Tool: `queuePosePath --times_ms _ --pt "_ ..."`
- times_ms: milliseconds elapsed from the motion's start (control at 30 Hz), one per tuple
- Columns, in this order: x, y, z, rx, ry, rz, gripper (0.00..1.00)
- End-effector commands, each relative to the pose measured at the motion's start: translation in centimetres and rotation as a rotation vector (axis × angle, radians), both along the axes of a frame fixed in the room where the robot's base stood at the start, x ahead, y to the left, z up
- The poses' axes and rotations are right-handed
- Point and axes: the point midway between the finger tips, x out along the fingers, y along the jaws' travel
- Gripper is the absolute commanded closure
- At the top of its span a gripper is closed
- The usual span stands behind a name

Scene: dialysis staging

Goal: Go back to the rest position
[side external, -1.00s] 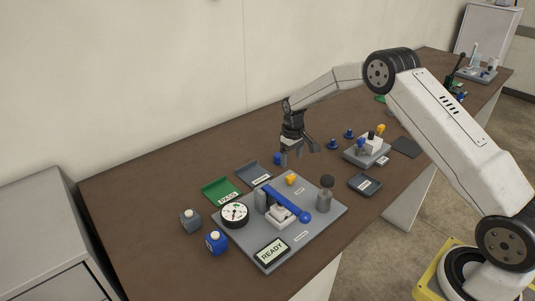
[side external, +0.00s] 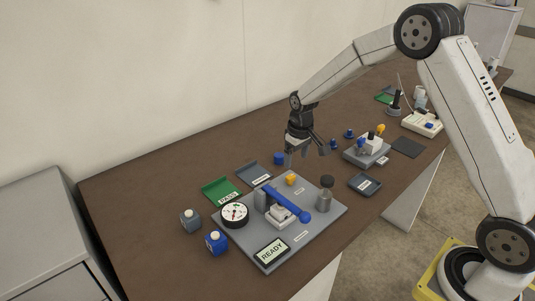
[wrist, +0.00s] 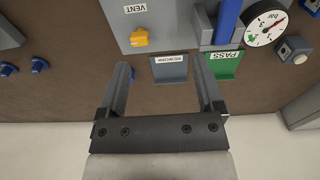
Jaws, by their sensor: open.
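My gripper (side external: 305,148) is open and empty above the brown table, behind the grey staging plate (side external: 325,226). In the wrist view its two fingers (wrist: 163,85) stand wide apart with nothing between them, near the grey rework tray (wrist: 171,70). The plate carries a blue-handled part (side external: 287,204), a round gauge (side external: 234,214), a yellow knob (side external: 291,180), a grey bottle (side external: 326,195) and a READY display (side external: 272,250). The green PASS tray (side external: 221,191) lies behind the plate, beside the grey tray.
Blue (side external: 216,242) and grey (side external: 190,220) blocks stand left of the plate. Blue knobs (side external: 334,144) and a second fixture (side external: 366,152) stand to the right, with a small dark tray (side external: 365,184) nearer. A wall rises behind the table. The table's left part is clear.

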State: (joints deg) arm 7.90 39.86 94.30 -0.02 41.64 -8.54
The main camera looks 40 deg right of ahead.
Motion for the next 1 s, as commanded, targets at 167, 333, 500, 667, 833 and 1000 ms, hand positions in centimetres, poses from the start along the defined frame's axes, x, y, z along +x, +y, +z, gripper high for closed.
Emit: queuePosePath --times_ms 167,333,500,667,833,1000 --pt "-3.4 1.8 1.9 -0.002 -0.032 0.000 0.15" --pt "-6.9 3.2 3.2 -0.001 -0.060 -0.001 0.15" --pt "-10.8 4.5 4.0 0.000 -0.089 -0.004 0.15" --pt "-14.7 5.6 4.5 0.004 -0.115 -0.006 0.15" --pt "-18.5 6.4 4.6 0.008 -0.141 -0.007 0.15" --pt "-21.0 6.8 4.5 0.010 -0.155 -0.009 0.15"
